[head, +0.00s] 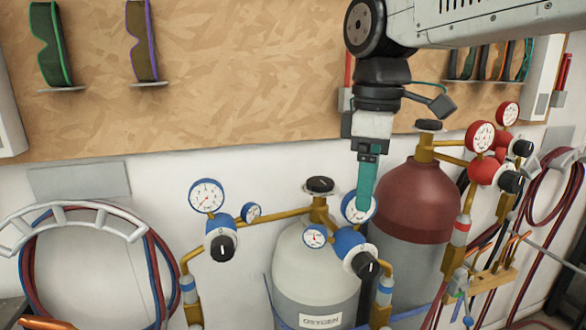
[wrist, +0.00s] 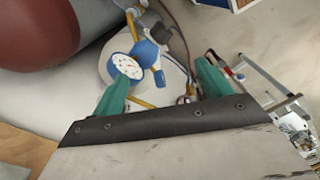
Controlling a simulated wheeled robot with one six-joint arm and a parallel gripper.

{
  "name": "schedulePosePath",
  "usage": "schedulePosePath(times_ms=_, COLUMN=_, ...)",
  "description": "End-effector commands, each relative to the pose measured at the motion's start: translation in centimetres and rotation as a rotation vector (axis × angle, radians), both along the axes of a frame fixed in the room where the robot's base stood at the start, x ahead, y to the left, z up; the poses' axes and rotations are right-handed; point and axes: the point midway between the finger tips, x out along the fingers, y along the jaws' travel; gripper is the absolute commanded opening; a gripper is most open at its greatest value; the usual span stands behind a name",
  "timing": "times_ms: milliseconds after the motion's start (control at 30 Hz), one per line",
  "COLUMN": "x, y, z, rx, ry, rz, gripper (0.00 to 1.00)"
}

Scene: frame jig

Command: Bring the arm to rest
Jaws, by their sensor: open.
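My gripper (head: 366,186) hangs from my arm at the upper right of the head view, with its teal fingers pointing down. They show edge-on there, in front of a round white gauge (head: 357,210) and partly covering it; I cannot tell whether they touch. In the wrist view, my gripper (wrist: 163,70) has its two teal fingers spread wide apart, with nothing held between them. A blue regulator with a white gauge (wrist: 124,67) shows between and beyond the fingers.
A grey oxygen cylinder (head: 300,268) and a dark red cylinder (head: 414,200) stand below and beside my gripper. Blue regulators (head: 221,228) and red regulators (head: 484,171) stick out from them. Hoses hang on a white holder (head: 75,217) at left. The wooden board (head: 230,70) is largely bare in its middle.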

Motion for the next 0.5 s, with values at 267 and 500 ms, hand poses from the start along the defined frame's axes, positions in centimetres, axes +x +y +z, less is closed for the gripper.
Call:
schedulePosePath(times_ms=267, x=-4.5, y=-6.1, z=-2.7, rx=0.016, ry=-0.023, rz=-0.341, gripper=0.77)
schedulePosePath(times_ms=500, x=-12.0, y=-12.6, z=-8.6, rx=0.046, ry=-0.059, rz=-0.847, gripper=0.77)
